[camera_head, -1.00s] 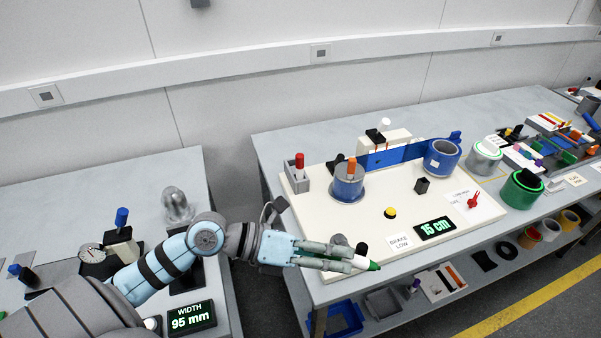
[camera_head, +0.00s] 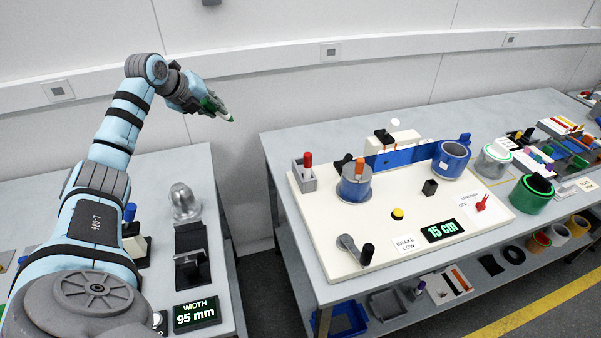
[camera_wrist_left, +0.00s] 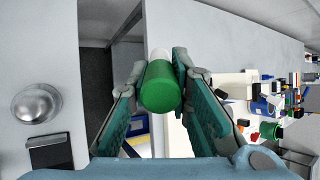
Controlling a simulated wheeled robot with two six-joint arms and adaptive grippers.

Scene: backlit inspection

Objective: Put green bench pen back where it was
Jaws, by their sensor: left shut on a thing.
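My left gripper (camera_head: 214,107) is raised high at the left, in front of the wall and above the gap between the two benches. It is shut on the green bench pen (camera_head: 229,118), which is small in the head view. In the left wrist view the pen (camera_wrist_left: 160,88) shows as a thick green cylinder with a white part behind it, between both fingers. A grey pen holder (camera_head: 298,183) stands at the back left corner of the cream board (camera_head: 375,233), with a red-capped pen (camera_head: 308,160) upright in it. My right gripper is not in view.
A metal knob (camera_head: 184,201) stands on the left bench.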

